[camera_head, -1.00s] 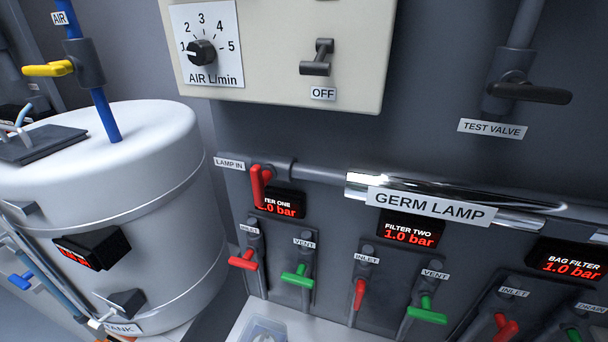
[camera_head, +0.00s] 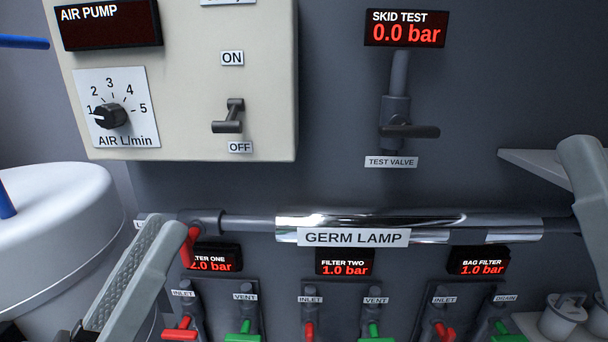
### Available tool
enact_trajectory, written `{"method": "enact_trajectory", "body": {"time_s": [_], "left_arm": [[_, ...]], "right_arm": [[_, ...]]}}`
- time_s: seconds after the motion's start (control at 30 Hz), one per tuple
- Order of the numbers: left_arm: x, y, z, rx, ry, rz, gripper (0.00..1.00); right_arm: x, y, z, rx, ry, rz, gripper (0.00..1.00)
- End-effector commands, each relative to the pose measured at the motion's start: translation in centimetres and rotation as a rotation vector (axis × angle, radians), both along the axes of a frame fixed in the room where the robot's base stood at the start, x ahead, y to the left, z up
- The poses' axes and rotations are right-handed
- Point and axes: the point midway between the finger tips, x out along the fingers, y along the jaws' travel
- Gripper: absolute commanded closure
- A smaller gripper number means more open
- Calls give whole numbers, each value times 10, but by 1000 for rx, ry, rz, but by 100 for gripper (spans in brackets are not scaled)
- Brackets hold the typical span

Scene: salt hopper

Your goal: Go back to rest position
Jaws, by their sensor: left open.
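My left gripper (camera_head: 165,240) comes up from the lower left in the head view. Its grey fingers, one with a ribbed face, are open, and I see nothing between them. In the picture they overlap the panel near the red lamp-in handle (camera_head: 190,246); I cannot tell how far apart they are in depth.
A white tank (camera_head: 60,230) stands at the left. A beige control box (camera_head: 190,75) with a dial and switch, off, hangs above. The chrome germ lamp (camera_head: 440,220) crosses the panel over red and green valve handles.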

Motion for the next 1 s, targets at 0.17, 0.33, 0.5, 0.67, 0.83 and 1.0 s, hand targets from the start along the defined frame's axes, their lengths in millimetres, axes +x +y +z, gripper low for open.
{"method": "enact_trajectory", "body": {"time_s": [0.17,0.33,0.5,0.67,0.83,1.0], "left_arm": [[-40,23,83,123,-237,386,50],[-34,54,120,244,-215,670,50],[-33,54,183,243,-214,667,50],[-33,54,257,242,-213,665,50],[-33,54,319,242,-212,664,50],[-33,54,335,242,-212,664,50]], "right_arm": [[0,0,0,0,0,0,50],[0,0,42,0,2,0,50],[0,0,106,0,-1,0,50],[0,0,181,0,0,0,50],[0,0,243,0,-1,0,50],[0,0,260,0,0,0,50]]}}
